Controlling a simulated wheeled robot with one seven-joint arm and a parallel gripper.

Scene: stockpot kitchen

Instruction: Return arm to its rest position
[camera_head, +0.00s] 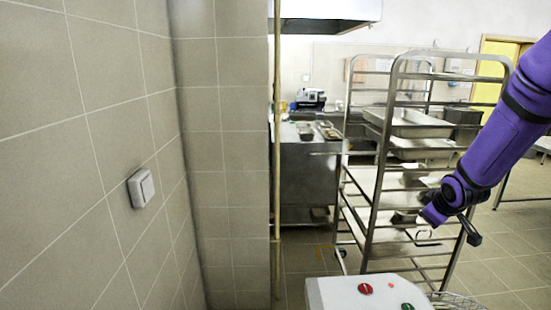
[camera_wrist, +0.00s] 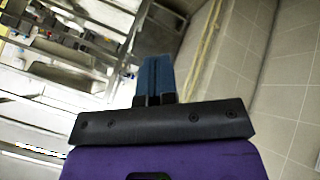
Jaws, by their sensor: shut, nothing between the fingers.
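My purple arm (camera_head: 505,125) reaches in from the upper right in the head view, bent at a black joint near its lower end. My gripper shows in the wrist view (camera_wrist: 156,75) as blue fingers closed together, with nothing between them. In the head view the arm's end is in front of the steel rack's right side, and its fingers cannot be made out clearly. The arm's end appears clear of the wall.
A steel rack (camera_head: 377,165) with several trays stands right of centre. A tiled wall (camera_head: 75,150) with a light switch (camera_head: 141,187) fills the left. A white box (camera_head: 350,295) with a red button is at the bottom. Tiled floor (camera_head: 510,275) shows at the lower right.

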